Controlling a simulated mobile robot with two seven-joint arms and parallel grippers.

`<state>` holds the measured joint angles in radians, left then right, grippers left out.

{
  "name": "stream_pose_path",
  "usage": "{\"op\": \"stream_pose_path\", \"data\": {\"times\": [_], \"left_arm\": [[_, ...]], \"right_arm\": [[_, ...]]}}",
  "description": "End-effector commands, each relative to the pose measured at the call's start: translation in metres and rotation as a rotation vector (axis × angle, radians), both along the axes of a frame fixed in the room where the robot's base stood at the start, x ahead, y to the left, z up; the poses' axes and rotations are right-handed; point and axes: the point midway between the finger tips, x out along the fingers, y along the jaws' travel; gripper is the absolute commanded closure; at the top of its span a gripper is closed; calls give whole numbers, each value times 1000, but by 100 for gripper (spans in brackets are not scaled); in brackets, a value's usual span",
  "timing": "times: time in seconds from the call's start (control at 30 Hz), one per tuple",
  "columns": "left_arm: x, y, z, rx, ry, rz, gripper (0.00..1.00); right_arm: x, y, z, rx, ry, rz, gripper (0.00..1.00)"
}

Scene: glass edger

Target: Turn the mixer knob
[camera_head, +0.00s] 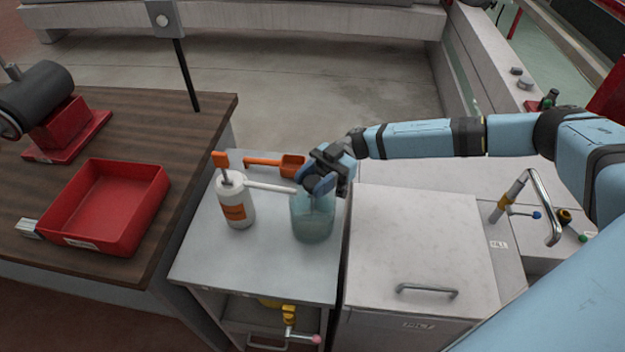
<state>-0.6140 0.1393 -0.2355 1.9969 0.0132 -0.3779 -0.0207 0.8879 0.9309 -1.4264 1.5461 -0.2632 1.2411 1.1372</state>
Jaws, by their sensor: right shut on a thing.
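A translucent blue-green container (313,222) stands on the grey cabinet top. My right gripper (318,184) reaches in from the right and is directly over it. Its jaws are shut on a dark part at the container's top, which looks like the mixer knob. The fingers hide most of this part, so its shape and angle cannot be told. My left gripper is not in view.
An orange scoop (290,165) lies behind. A red tray (110,207) is on the wooden table. A metal tap (546,205) stands at right.

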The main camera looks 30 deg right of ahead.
Motion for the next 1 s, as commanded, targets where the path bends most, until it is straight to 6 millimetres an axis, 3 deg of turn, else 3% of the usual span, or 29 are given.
{"op": "stream_pose_path", "data": {"times": [0.37, 0.4, 0.47, 0.77, 1.0], "left_arm": [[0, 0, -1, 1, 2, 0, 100], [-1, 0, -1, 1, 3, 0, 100], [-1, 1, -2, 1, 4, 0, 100], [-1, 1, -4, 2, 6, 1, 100], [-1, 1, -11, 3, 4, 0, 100]], "right_arm": [[0, 0, 1, 2, 0, 3, 80], [0, 0, 1, 2, 0, 3, 47], [0, 0, 1, 1, -1, 3, 34], [0, -1, 0, 1, -1, 2, 34], [10, -31, -2, -1, -1, -1, 34]]}}
